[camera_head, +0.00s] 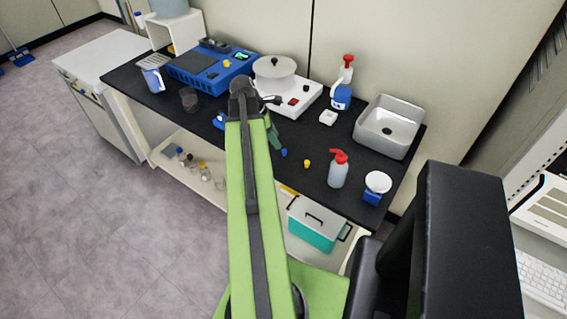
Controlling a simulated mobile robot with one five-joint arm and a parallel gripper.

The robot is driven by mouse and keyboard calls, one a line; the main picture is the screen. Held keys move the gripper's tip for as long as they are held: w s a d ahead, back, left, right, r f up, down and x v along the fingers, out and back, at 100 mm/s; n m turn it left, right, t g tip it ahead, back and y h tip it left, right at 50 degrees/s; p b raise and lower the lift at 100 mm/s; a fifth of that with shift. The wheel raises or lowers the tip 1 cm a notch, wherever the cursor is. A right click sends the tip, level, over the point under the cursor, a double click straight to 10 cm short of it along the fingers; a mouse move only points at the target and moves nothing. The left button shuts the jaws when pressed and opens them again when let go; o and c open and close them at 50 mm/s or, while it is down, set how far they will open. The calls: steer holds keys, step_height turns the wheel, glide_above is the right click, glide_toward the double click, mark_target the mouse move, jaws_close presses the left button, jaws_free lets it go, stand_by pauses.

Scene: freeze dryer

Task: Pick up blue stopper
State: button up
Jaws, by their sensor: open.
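A small round blue stopper (284,152) lies on the black bench top, right of my green arm. My gripper is open, and the stopper lies apart on the bench. My upper arm hides most of the gripper, so the gap between its fingers cannot be seen.
A yellow stopper (307,163) lies right of the blue one. A white pot (275,72) on a hot plate and a blue device (212,66) stand behind.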

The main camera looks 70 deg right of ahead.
mark_target(284, 150)
steer(key=shift+x, duration=0.8)
steer(key=shift+r, duration=0.1)
steer(key=b+x, duration=0.5)
steer(key=shift+s+a, duration=0.1)
steer(key=shift+s, duration=0.1)
jaws_close()
